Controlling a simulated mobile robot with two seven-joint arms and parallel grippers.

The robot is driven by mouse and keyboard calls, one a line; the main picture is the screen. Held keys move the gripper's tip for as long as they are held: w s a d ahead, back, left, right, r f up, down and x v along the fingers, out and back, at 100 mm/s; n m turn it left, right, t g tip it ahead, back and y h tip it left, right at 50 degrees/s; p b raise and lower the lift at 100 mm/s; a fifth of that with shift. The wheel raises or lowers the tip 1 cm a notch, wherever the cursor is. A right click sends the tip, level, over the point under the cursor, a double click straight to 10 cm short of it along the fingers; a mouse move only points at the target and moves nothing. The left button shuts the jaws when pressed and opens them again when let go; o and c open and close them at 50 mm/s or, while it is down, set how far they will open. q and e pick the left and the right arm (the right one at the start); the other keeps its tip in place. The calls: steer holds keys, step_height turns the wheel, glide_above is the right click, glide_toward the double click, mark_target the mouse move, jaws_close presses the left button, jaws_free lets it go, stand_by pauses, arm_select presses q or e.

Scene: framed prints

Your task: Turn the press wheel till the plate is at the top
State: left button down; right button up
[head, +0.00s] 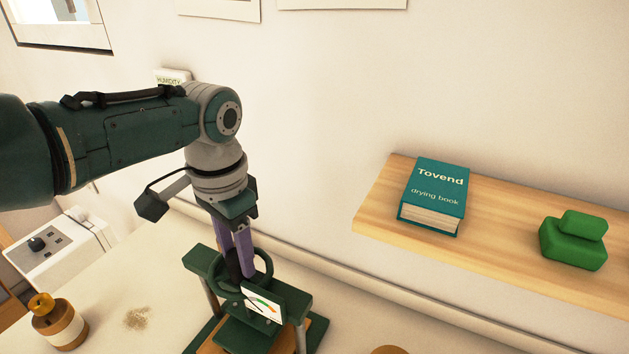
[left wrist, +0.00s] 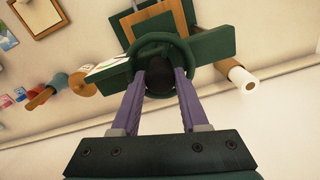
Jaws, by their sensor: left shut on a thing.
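The green press (head: 205,262) stands on the table at the bottom of the head view, with its dark green wheel (head: 269,266) on top. The wheel also shows as a ring in the left wrist view (left wrist: 165,38). My left gripper (head: 246,272) points down into the wheel from above. Its two purple fingers (left wrist: 160,80) are shut on the wheel, one on each side of its dark middle. A dial with a coloured arc (head: 264,304) faces out from the press front. The plate's height is hard to tell, since the press's lower part is cut off. My right gripper is out of view.
A wooden wall shelf (head: 375,215) at the right holds a teal book (head: 436,193) and a green object (head: 573,242). A brown-and-cream bottle (head: 59,326) stands left of the press.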

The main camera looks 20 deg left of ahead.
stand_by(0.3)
arm_select(q)
steer(key=shift+c, duration=2.1)
jaws_free()
step_height(320, 180, up, 9)
steer(key=shift+f+p, duration=0.15)
steer(key=shift+p, duration=0.8)
steer(key=shift+r, duration=0.65)
